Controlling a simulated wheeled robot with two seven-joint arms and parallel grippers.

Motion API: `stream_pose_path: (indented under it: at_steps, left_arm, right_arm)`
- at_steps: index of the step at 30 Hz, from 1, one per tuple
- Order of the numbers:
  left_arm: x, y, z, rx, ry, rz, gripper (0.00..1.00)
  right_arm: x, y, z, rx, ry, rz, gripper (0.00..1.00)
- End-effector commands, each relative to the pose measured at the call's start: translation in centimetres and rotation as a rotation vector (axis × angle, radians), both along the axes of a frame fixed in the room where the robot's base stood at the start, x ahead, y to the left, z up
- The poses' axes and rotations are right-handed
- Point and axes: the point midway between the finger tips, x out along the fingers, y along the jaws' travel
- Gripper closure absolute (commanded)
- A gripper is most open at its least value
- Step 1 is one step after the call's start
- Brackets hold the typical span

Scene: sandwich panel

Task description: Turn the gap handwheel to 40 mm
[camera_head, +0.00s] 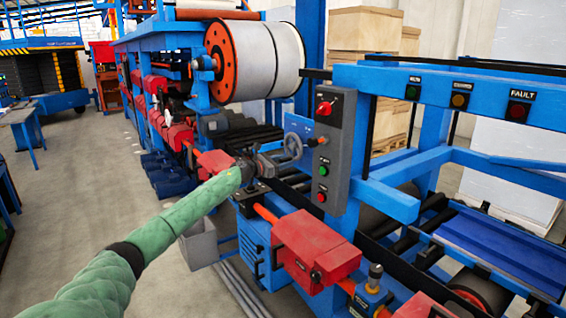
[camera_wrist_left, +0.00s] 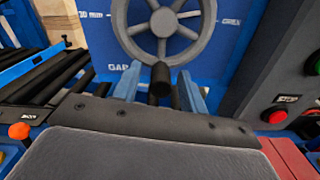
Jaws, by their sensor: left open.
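The gap handwheel (camera_head: 291,146) is a grey spoked wheel on a blue panel (camera_head: 299,126), beside the grey control box. In the left wrist view the handwheel (camera_wrist_left: 163,27) fills the top middle, with a dark knob (camera_wrist_left: 160,78) sticking out from its lower rim. The blue panel (camera_wrist_left: 118,52) behind it carries white scale marks and lettering, partly hidden. My left gripper (camera_head: 262,158) is just in front of the wheel. In the left wrist view its two blue-grey fingers (camera_wrist_left: 160,93) stand apart on either side below the knob. I cannot tell whether they touch it. My right gripper is out of view.
The grey control box (camera_head: 338,150) with red and green buttons stands close to the right of the wheel. Red housings (camera_head: 305,248) line the machine's front. Black rollers (camera_wrist_left: 48,75) lie left of the wheel. The floor (camera_head: 80,190) to the left is clear.

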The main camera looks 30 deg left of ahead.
Motion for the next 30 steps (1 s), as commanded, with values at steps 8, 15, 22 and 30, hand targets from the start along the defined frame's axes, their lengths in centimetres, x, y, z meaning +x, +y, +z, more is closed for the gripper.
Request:
stream_pose_path:
  at_steps: [8,15,22,30]
  left_arm:
    - [0.0,0.0,0.0,0.000,0.000,0.000,1.00]
    - [-0.1,-0.1,0.0,-0.012,0.005,0.000,1.00]
    - [-0.3,-0.5,0.1,-0.093,0.040,-0.001,1.00]
    - [-0.7,-1.5,0.4,-0.293,0.122,-0.001,1.00]
  right_arm:
    - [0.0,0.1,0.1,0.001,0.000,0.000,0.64]
    - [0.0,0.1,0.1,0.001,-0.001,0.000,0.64]
    - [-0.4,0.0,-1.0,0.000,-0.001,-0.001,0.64]
    - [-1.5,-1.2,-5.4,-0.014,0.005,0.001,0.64]
